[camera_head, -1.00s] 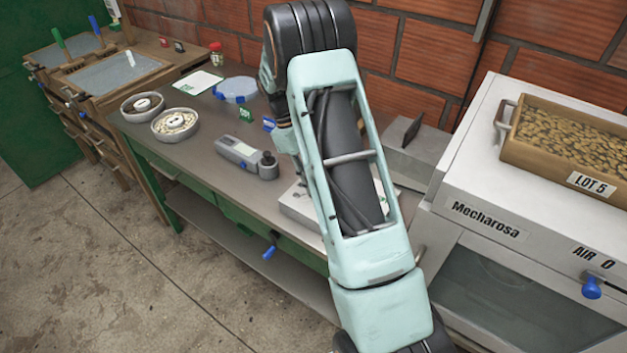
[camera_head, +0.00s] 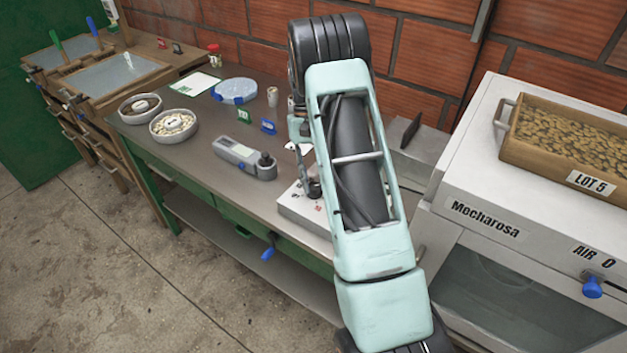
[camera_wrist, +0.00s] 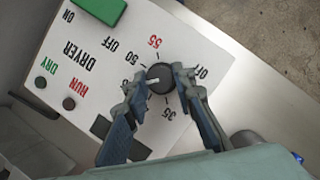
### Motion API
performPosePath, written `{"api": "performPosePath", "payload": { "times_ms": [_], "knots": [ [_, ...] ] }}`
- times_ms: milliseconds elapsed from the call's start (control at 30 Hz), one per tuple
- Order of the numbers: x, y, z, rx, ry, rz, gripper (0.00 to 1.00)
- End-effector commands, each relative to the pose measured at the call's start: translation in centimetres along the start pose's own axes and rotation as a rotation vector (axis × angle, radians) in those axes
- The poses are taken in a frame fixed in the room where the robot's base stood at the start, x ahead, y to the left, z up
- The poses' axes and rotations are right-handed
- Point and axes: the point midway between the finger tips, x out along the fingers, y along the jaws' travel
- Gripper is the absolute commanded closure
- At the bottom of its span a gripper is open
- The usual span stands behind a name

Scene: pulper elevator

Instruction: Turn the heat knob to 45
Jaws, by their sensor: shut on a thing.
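The heat knob (camera_wrist: 162,73) is round and dark, with a white pointer mark, on a white dryer panel (camera_wrist: 200,45). In the wrist view, my gripper (camera_wrist: 159,79) has a finger on either side of the knob and is shut on it. The pointer faces left in the picture, towards the left finger. The labels 55, 50, 35 and OFF show around the knob; the scale between 50 and 35 is covered by the left finger. In the head view, the panel box (camera_head: 305,210) is partly hidden behind my arm, and the knob cannot be seen.
On the bench, a grey meter (camera_head: 245,158) lies left of the box, with bowls (camera_head: 172,124) further left. The Mecharosa machine (camera_head: 480,205) stands right of my arm.

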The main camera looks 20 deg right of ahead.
Motion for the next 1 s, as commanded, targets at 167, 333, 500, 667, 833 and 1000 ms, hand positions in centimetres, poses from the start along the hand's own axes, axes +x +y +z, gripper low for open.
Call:
{"api": "performPosePath", "payload": {
  "times_ms": [167, 333, 500, 667, 833, 1000],
  "knots": [
    [0.0, 0.06, 0.0, 0.036, 0.0, -0.015, 1.0],
    [0.0, 0.07, 0.01, 0.047, 0.0, -0.019, 1.0],
    [0.01, 0.06, 0.01, 0.047, 0.0, -0.019, 1.0],
    [0.01, 0.06, 0.02, 0.046, 0.0, -0.019, 0.74],
    [0.01, 0.05, 0.02, 0.046, 0.0, -0.019, 0.59],
    [0.01, 0.04, 0.01, 0.046, 0.0, -0.019, 0.59]
  ]
}}
